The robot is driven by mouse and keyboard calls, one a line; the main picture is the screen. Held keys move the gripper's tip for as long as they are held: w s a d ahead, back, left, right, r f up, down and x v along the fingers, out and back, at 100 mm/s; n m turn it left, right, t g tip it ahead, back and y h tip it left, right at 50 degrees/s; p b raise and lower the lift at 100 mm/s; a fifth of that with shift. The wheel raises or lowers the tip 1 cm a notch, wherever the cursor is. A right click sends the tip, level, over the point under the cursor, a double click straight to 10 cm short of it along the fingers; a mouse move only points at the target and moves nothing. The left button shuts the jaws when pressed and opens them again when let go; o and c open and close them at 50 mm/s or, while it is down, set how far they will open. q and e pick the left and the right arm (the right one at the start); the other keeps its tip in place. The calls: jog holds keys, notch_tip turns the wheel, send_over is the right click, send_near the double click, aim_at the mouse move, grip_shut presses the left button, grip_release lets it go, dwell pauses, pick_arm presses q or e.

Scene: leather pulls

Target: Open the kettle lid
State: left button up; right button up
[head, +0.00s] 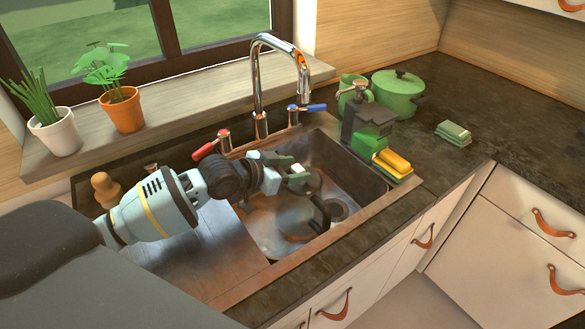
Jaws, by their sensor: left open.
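The kettle (291,226) appears to be the metallic round body in the sink basin, with a black curved handle (322,216) at its right. Its shiny surface blends with the basin, and my left gripper partly covers it, so I cannot make out the lid clearly or whether it is open or shut. My left gripper (299,179) reaches in from the left and is open over the sink, above and slightly behind the kettle's visible body. I cannot tell whether it touches the kettle. My right gripper is not in view.
The chrome faucet (259,85) rises behind the sink, with a red handle (212,145) and a blue handle (308,108). A dark caddy (367,128) and yellow sponge (393,162) stand at the right rim. A green pot (398,96) is behind. The right counter has free room.

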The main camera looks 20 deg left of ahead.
pick_arm(q)
jog(key=shift+c, duration=0.2)
grip_shut()
jog(key=shift+w, duration=0.1)
